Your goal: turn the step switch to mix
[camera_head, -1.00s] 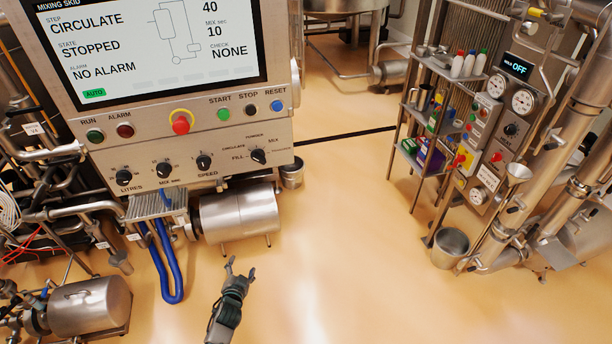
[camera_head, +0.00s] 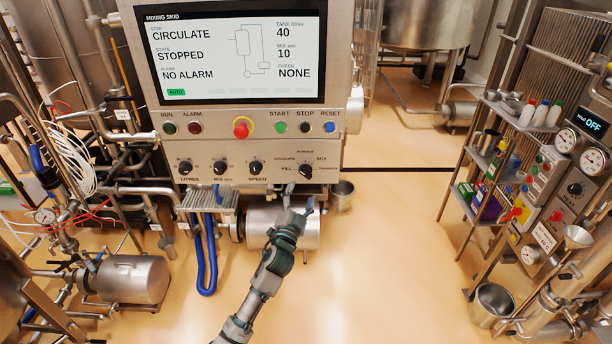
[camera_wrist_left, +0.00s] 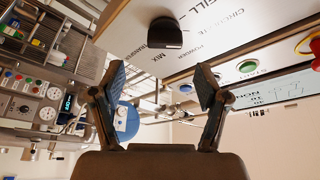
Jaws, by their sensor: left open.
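The step switch (camera_head: 305,170) is a black knob at the lower right of the mixing skid panel (camera_head: 270,165), ringed by labels such as FILL, CIRCULATE and MIX. The screen (camera_head: 238,55) reads step CIRCULATE, state STOPPED. My left gripper (camera_head: 298,200) is just below the switch, its fingers pointing up towards the panel, open and empty. In the left wrist view the switch (camera_wrist_left: 165,35) is beyond the gap between the open fingertips (camera_wrist_left: 160,80), apart from them. The exact angle of the knob's pointer is hard to tell. My right gripper is not in view.
Other knobs (camera_head: 255,168) sit left of the switch. A row of buttons, including the red stop button (camera_head: 241,128), is above. Blue hoses (camera_head: 207,255) and a steel cylinder (camera_head: 262,228) are under the panel. A shelf rack (camera_head: 480,170) stands at right; open floor lies between.

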